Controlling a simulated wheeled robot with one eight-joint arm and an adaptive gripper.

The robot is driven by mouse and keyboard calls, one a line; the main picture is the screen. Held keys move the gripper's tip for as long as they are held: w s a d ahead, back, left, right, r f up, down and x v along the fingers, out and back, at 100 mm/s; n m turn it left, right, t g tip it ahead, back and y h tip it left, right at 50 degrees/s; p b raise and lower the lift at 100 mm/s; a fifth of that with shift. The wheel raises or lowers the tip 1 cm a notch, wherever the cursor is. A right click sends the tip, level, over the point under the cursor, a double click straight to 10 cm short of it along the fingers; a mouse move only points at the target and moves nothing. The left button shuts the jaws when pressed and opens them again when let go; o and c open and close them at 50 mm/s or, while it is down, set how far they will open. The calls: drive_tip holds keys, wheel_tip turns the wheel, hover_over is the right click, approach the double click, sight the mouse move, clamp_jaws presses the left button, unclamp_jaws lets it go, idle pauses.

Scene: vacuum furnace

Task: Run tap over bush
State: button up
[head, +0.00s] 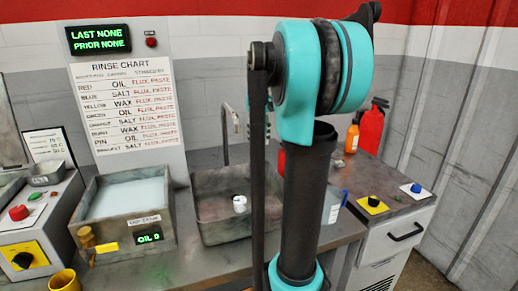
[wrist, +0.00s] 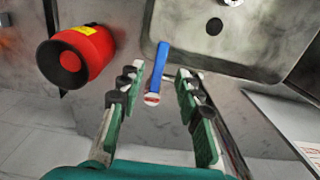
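The bush, a small pale ring-shaped part (head: 240,203), lies in the sink basin (head: 207,232). In the wrist view, a pale round thing at the top edge of the sink (wrist: 232,2) appears to be the same part. The grey tap (head: 225,135) rises behind the sink. In the wrist view, a blue lever (wrist: 162,58) with a white and red end points toward the basin and appears to be the tap's handle. My gripper (wrist: 160,74) is open, its fingers on either side of the lever. Contact cannot be told. In the head view my arm hides the gripper.
A red cylinder (wrist: 85,52) stands close left of my gripper in the wrist view. A tray of pale liquid (head: 125,197) labelled OIL is left of the sink. A yellow cup (head: 64,281) is at front left. A red extinguisher (head: 371,130) stands at right.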

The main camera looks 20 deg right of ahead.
sight(259, 153)
drive_tip(key=shift+f, duration=2.05)
clamp_jaws()
